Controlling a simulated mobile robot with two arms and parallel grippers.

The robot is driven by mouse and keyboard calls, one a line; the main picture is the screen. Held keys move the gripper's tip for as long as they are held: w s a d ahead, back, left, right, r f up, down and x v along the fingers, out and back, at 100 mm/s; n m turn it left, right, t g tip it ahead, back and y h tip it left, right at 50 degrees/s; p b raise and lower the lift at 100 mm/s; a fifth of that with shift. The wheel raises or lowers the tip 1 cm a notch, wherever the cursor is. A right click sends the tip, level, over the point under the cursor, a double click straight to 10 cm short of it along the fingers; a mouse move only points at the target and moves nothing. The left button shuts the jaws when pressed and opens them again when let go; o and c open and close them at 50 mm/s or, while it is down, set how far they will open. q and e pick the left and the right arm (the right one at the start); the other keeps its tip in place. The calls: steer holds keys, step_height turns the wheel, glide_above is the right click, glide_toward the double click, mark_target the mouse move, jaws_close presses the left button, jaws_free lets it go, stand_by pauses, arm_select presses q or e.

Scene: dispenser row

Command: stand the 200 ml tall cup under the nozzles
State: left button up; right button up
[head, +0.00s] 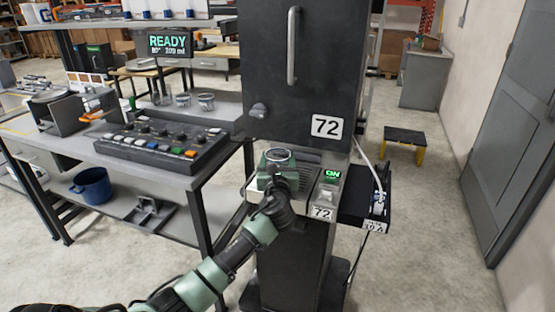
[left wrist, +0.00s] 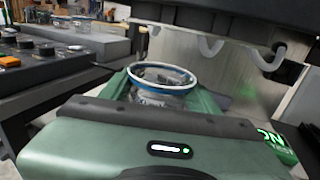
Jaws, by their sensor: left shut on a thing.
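A clear cup (head: 278,153) with a dark blue rim is held upright by my left gripper (head: 277,167) at the front of the black dispenser (head: 290,85). In the left wrist view the cup (left wrist: 160,84) sits between the green fingers of the gripper (left wrist: 165,92). Pale curved nozzles (left wrist: 211,46) hang from the dark housing to the right of and beyond the cup. The cup is beside them, not clearly beneath any. Its base is hidden by the gripper. My right gripper is in neither view.
A green ON panel (head: 330,174) is right of the cup. A display (head: 170,45) reads READY, 80°, 200 ml. A yellow-legged stool (head: 405,136) stands at right.

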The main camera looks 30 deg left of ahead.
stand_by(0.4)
arm_select(q)
steer(key=shift+f, duration=0.6)
steer(key=o, duration=1.4)
